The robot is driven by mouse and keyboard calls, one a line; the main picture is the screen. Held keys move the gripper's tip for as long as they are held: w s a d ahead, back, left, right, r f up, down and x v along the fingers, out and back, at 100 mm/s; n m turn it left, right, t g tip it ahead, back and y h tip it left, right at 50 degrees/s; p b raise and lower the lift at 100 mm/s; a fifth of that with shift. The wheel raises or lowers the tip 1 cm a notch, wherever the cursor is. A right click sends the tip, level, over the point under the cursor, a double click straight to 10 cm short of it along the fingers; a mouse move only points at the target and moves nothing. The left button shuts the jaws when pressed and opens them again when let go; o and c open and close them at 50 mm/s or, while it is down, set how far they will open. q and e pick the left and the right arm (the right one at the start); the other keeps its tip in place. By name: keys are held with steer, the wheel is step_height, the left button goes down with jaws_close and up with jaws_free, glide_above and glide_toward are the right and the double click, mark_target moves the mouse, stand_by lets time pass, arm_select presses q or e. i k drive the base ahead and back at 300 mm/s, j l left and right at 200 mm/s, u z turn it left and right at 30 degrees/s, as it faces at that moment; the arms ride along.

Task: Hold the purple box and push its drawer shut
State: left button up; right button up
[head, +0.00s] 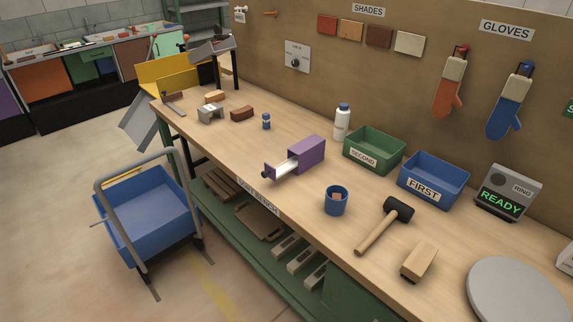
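The purple box (312,152) lies on the wooden workbench, a little left of the green bin. Its drawer (285,168) sticks out of the box's left end, toward the bench's front edge. The drawer has a pale inside and a purple front panel (269,172) with a small dark knob. The drawer looks empty, though its inside is small in the picture. Neither my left gripper nor my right gripper is in the head view, and nothing touches the box.
A blue cup (336,200), a mallet (384,226) and a wooden block (419,262) are right of the box. Behind are a white bottle (342,122), a green bin (352,160) marked SECOND and a blue bin (412,186) marked FIRST. A blue cart (150,228) stands on the floor.

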mark_target(285, 167)
steer(key=i+j+z, duration=0.1)
steer(key=z, duration=0.25)
steer(key=i+j+z, duration=0.1)
steer(key=z, duration=0.25)
steer(key=i+j+z, duration=0.1)
steer(key=j+z, duration=0.25)
steer(key=l, duration=0.1)
